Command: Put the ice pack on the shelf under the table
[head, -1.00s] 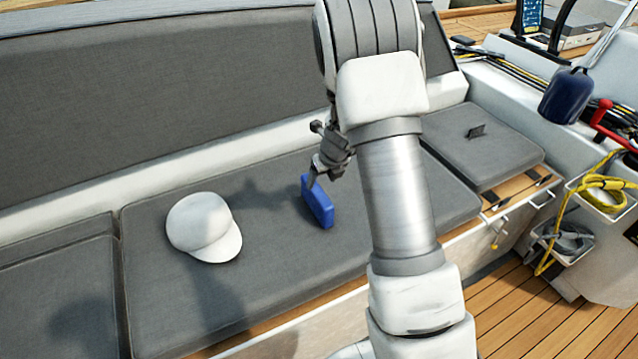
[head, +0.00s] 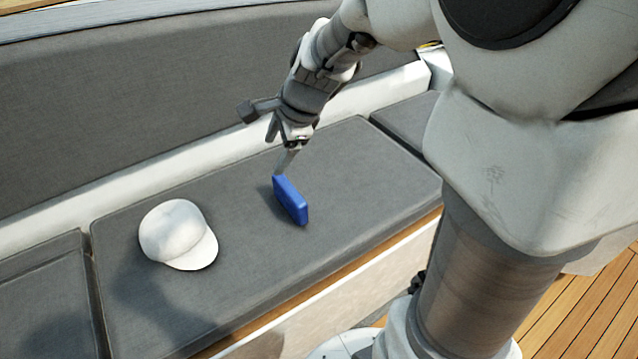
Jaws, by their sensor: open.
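The blue ice pack (head: 291,202) stands on its edge on the grey bench cushion, right of the middle of the picture's left half. My gripper (head: 285,160) is just above and behind the ice pack's upper left end, with its fingers pointing down. It is open; one fingertip is close to the pack's top, and I cannot tell whether it touches. The other finger is largely hidden. The table and its shelf are not in view.
A white cap (head: 178,235) lies on the same grey cushion (head: 345,165), left of the ice pack. The grey backrest (head: 150,110) rises behind the bench. Wooden deck (head: 575,310) shows at the lower right.

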